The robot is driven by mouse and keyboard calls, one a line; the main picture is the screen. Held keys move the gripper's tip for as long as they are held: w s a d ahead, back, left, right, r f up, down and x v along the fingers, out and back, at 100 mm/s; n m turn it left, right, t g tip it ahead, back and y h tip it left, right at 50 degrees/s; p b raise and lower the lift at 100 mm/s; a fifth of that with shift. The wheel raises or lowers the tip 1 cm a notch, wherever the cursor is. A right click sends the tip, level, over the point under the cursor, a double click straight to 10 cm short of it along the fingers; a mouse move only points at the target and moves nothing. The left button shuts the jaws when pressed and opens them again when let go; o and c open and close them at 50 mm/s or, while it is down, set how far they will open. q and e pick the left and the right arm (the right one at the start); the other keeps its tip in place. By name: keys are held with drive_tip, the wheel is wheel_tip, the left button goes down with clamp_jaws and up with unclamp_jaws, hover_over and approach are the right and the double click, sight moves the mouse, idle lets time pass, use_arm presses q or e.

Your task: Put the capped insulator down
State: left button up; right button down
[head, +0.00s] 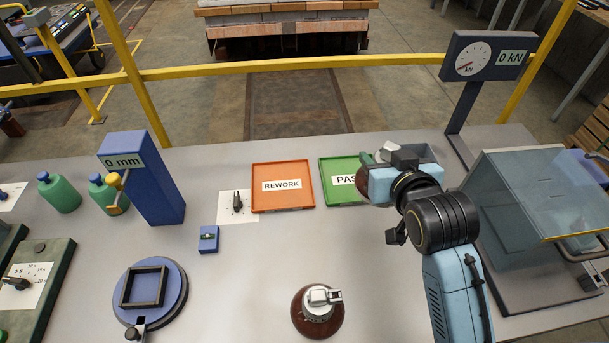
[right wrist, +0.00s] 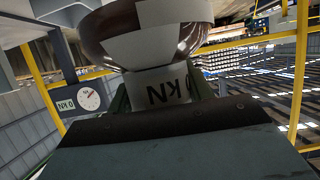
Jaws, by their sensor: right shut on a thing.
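The capped insulator, a brown glossy disc with a pale metal cap, is in my right gripper (head: 392,166). In the head view only the brown edge (head: 365,173) and the pale cap top (head: 388,151) show beside the gripper. In the right wrist view the brown insulator (right wrist: 110,32) fills the top, with a grey part below it between the fingers. The gripper is over the right part of the green PASS tray (head: 331,197); I cannot tell whether the insulator touches it. A second brown insulator with a silver cap (head: 318,306) stands on the bench. My left gripper is not in view.
An orange REWORK tray (head: 283,204) lies left of the green one. A dial gauge post (head: 463,108) and a clear-shielded box (head: 535,195) stand at the right. A blue "0 mm" gauge (head: 153,190) and a round blue fixture (head: 172,279) stand left. Bench centre is clear.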

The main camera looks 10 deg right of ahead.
drive_tip(key=w+a+f+n+y, duration=0.2)
drive_tip(key=w+a, duration=0.6)
drive_tip(key=n+y, duration=0.2)
drive_tip(key=y, duration=0.1)
hover_over(279, 180)
drive_tip(key=shift+g, duration=0.4)
wheel_tip(279, 180, down, 8)
drive_tip(key=shift+f, duration=0.15)
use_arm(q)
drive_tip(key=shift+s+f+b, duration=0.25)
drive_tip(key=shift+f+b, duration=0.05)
use_arm(e)
drive_tip(key=shift+f, duration=1.85)
drive_tip(key=shift+f, duration=0.15)
drive_tip(key=c, duration=0.6)
unclamp_jaws()
drive_tip(key=shift+f, duration=0.2)
drive_tip(key=shift+r, duration=0.1)
